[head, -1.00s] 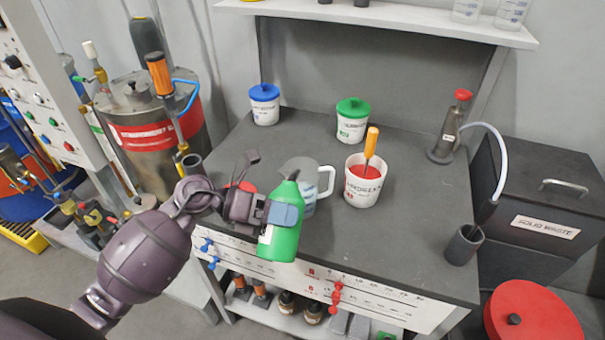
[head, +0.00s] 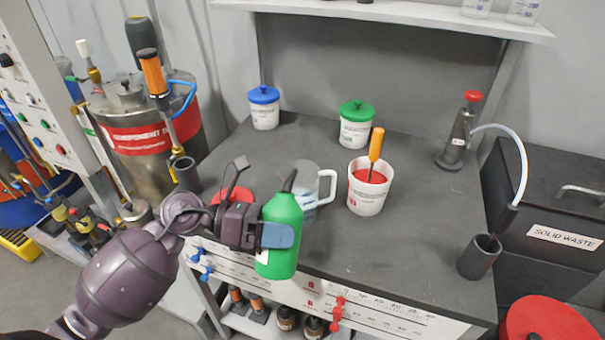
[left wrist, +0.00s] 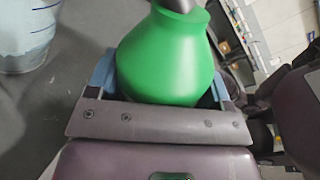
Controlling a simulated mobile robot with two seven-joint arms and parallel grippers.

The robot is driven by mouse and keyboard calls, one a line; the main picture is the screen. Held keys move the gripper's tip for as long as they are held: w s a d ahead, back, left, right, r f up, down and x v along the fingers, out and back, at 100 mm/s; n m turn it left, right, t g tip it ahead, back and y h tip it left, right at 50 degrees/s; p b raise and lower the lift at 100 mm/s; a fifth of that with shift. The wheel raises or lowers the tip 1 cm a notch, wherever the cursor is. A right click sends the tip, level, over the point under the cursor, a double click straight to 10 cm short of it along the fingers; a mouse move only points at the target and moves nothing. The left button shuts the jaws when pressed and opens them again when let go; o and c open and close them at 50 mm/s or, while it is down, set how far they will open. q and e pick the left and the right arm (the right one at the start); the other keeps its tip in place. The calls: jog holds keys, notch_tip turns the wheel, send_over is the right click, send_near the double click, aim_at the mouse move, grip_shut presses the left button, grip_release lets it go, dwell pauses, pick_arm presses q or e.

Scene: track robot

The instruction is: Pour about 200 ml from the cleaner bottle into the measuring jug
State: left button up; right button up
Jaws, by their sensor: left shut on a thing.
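The green cleaner bottle (head: 281,240) has a dark spout and is held nearly upright at the front edge of the bench. My left gripper (head: 277,236) is shut on it. In the left wrist view the bottle (left wrist: 168,62) fills the space between the blue finger pads. The clear measuring jug (head: 311,205) stands on the bench just behind the bottle, its handle to the right; the bottle hides part of it. The jug (left wrist: 27,38) also shows at upper left in the left wrist view, with blue graduation marks. My right gripper is not visible.
A white tub (head: 358,203) with red contents and an orange-handled tool stands right of the jug. Blue-lidded (head: 265,115) and green-lidded (head: 355,132) tubs stand behind. A red-topped pump bottle (head: 459,135) and a dark cup (head: 479,258) are at right.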

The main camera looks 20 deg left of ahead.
pick_arm(q)
jog(key=shift+s+f+m+b, duration=0.2)
jog(key=shift+f+m+b, duration=0.05)
jog(key=shift+f+b, duration=0.3)
jog(key=shift+s+f+m+b, duration=0.15)
jog(key=shift+f+m+b, duration=0.1)
jog(key=shift+f+b, duration=0.3)
jog(key=shift+s+m+t+h+b, duration=0.3)
jog(key=shift+m+t+b, duration=0.15)
jog(key=shift+m, duration=0.25)
jog(key=shift+s+f+m+b, duration=0.15)
jog(key=shift+f+m+b, duration=0.05)
jog(key=shift+m+b, duration=0.8)
jog(key=shift+m+t+h+b, duration=0.3)
jog(key=shift+m+b, duration=0.1)
jog(key=shift+b, duration=0.2)
jog(key=shift+m+b, duration=0.3)
jog(key=shift+b, duration=0.05)
jog(key=shift+s+r, duration=0.1)
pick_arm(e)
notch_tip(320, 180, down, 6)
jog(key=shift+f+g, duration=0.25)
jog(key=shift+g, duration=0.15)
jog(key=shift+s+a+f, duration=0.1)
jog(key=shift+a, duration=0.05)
